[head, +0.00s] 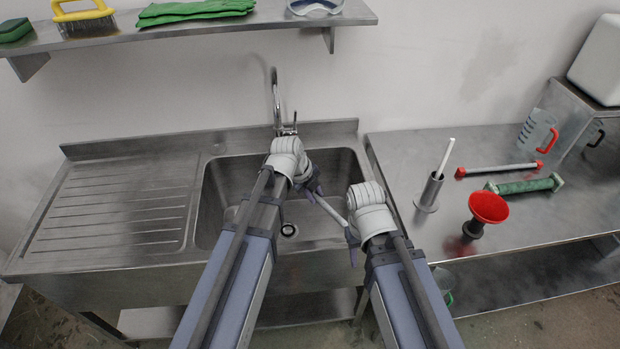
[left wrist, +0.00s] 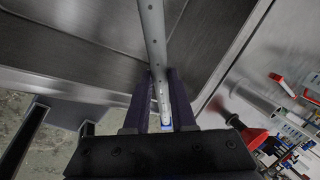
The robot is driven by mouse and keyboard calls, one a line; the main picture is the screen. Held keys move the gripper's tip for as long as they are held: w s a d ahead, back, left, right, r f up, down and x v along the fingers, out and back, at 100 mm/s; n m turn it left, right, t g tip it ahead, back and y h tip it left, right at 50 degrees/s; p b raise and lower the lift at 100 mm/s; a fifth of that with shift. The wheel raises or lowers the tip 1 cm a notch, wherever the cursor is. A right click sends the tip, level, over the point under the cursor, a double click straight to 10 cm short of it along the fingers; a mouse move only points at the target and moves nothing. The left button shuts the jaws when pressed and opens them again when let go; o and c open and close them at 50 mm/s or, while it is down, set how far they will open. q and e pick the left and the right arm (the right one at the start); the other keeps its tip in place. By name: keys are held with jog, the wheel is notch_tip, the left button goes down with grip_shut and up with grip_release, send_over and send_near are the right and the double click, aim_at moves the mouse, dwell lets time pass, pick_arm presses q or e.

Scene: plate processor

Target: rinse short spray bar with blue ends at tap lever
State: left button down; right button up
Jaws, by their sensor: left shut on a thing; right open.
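My left gripper (head: 314,188) is over the right part of the sink and shut on the spray bar (head: 329,211), a thin pale grey tube. In the left wrist view the bar (left wrist: 154,45) has a row of small holes and runs between the fingers, with a blue end (left wrist: 167,127) near the palm. Its other end is out of that view. In the head view the bar slants down right towards my right gripper (head: 352,246), which is open near the sink's front right edge; I cannot tell whether they touch. The tap (head: 276,90) stands behind the sink with a small lever (head: 294,120).
The sink basin (head: 225,190) lies below my left gripper, with a ribbed drainboard (head: 120,205) at left. A shelf (head: 190,28) hangs above.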

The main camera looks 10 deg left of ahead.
pick_arm(q)
jog(key=shift+s+r, duration=0.1)
jog(key=s+r+p, duration=0.1)
jog(key=s+d+r+p, duration=0.1)
jog(key=s, duration=0.1)
jog(key=s+d+r+p, duration=0.1)
jog(key=p, duration=0.1)
jog(key=shift+s+r, duration=0.25)
jog(key=shift+r, duration=0.15)
